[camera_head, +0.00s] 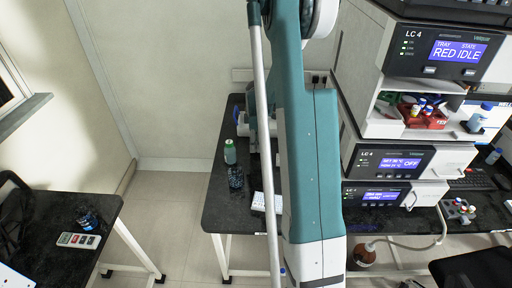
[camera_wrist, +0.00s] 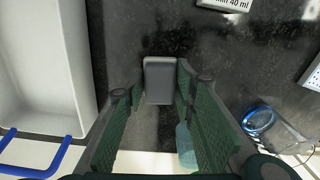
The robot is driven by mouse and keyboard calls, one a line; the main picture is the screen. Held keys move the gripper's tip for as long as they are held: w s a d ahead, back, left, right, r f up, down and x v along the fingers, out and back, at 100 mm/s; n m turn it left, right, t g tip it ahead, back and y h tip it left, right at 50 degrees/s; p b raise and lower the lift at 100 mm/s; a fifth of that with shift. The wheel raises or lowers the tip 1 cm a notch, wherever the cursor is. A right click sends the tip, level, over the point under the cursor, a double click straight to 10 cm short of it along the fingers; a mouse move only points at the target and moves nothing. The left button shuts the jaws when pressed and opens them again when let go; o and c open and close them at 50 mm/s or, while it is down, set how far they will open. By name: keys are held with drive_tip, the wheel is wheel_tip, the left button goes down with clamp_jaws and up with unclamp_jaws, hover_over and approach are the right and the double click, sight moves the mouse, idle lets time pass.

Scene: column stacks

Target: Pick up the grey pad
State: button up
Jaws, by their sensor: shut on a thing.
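The grey pad (camera_wrist: 158,82) is a small, rounded grey block in the middle of the wrist view, over the dark speckled bench top. My gripper (camera_wrist: 160,82) has its two green-lined fingers on either side of the pad, with the tips against its left and right edges. It is shut on the pad. Whether the pad still touches the bench is hard to tell. In the head view my arm hides the pad and the fingers.
A white tray (camera_wrist: 82,65) stands left in the wrist view, with a blue handle (camera_wrist: 30,168) below. A label (camera_wrist: 228,4) lies at the top. A pale blue bottle (camera_wrist: 185,145) and blue ring (camera_wrist: 258,120) are near the right finger. A green-capped bottle (camera_head: 230,152) stands on the bench.

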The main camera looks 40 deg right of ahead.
wheel_tip(320, 180, up, 8)
drive_tip(key=shift+r+p, duration=0.1)
drive_tip(key=shift+p, duration=0.6)
drive_tip(key=shift+d, duration=0.1)
